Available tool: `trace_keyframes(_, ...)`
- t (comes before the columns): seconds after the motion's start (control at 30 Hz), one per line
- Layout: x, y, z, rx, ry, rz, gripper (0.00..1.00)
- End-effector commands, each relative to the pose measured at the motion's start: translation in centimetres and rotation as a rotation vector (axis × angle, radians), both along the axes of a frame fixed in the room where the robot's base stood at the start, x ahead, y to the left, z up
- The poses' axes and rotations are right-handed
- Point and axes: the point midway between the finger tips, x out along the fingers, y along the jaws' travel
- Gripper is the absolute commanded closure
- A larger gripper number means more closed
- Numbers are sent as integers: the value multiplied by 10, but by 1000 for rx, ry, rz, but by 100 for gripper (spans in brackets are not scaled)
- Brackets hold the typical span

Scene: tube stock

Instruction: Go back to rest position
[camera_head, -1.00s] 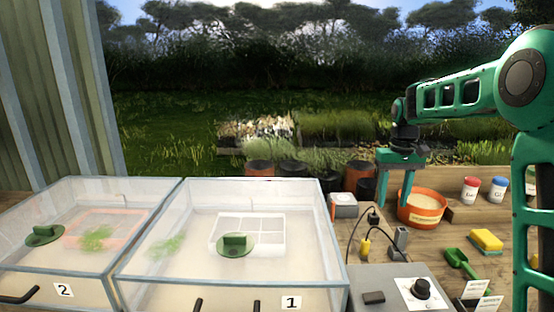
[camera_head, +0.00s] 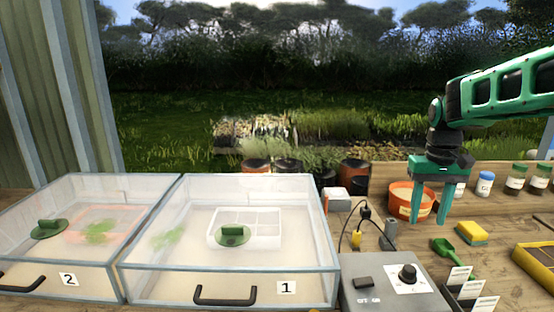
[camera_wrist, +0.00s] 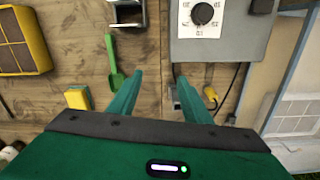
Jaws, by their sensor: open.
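My green gripper (camera_head: 430,217) hangs fingers-down above the right part of the wooden bench, in front of an orange tub (camera_head: 399,202). Its two fingers are apart with nothing between them. In the wrist view my gripper (camera_wrist: 158,78) is also open and empty. Below it there I see bare planks, a green scoop (camera_wrist: 114,62) on the left and a grey control box (camera_wrist: 220,48) with a dial at the top.
Clear box 1 (camera_head: 265,283) and box 2 (camera_head: 50,277) fill the left and middle. A yellow sponge (camera_head: 472,232), label cards (camera_head: 468,290), a yellow-framed tray (camera_head: 535,270) and jars (camera_head: 515,180) are on the right. A yellow plug (camera_head: 356,238) and cables lie beside box 1.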

Motion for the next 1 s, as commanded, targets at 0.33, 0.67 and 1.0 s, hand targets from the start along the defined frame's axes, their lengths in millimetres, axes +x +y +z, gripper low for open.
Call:
trace_keyframes(0.33,-158,-33,-11,2,-3,-205,56)
trace_keyframes(0.67,-280,-30,-53,27,-3,-354,56)
trace_keyframes(1.0,-305,-27,-66,35,-2,-386,56)
